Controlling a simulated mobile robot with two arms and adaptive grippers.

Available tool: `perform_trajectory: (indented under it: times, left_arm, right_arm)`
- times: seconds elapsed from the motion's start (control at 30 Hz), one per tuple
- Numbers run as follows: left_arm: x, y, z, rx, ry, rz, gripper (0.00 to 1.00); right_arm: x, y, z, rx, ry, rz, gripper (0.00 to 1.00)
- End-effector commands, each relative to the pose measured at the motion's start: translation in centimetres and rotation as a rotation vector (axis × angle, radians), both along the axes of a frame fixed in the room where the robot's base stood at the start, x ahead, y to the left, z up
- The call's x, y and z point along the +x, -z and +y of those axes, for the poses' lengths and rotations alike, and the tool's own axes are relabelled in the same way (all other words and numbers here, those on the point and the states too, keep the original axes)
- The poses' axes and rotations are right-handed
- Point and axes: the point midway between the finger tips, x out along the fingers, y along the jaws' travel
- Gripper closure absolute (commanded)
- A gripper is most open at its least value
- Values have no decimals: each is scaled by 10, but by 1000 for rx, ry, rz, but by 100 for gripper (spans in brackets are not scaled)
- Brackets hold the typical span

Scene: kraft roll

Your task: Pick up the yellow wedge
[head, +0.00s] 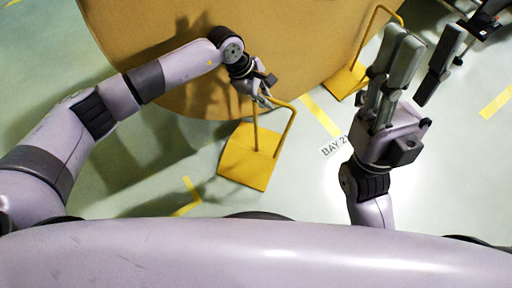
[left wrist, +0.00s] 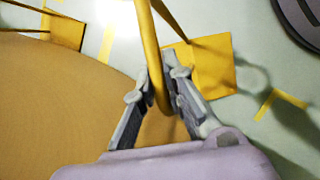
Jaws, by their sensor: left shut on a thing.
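A yellow wedge (head: 248,160) with a tall looped handle is at the front edge of the big brown roll. My left gripper (head: 265,98) is shut on the top bar of that handle. In the left wrist view the bar of the yellow wedge (left wrist: 212,65) passes between the fingers of my left gripper (left wrist: 163,85). I cannot tell whether the wedge's base touches the floor. My right gripper (head: 428,42) is open and empty, off to the right.
The brown kraft roll (head: 290,40) fills the top middle. A second yellow wedge (head: 347,82) with a handle stands at its right side. The pale floor has yellow tape strips (head: 322,117) and a "BAY 2" label (head: 333,147). Dark equipment (head: 483,22) is at top right.

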Motion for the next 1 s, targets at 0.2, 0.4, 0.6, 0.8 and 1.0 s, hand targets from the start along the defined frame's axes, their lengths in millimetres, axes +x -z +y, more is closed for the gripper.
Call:
perform_trajectory:
  times: [0.2, 0.4, 0.6, 0.8, 1.0]
  left_arm:
    - [1, 0, 0, 1, 2, -2, 100]
    - [1, 0, 0, 1, 3, -3, 100]
    - [2, -3, -1, -3, 2, -8, 100]
    - [2, -5, -1, -3, 2, -6, 100]
    - [3, -10, 0, -3, -1, -6, 100]
  right_arm:
    - [0, 0, 0, 0, 0, 1, 60]
    - [0, 0, 0, 0, 0, 1, 60]
    - [0, 0, 0, 0, 0, 1, 60]
    - [2, -1, 0, -2, 0, 8, 60]
    - [11, 0, 3, -18, 3, 55, 60]
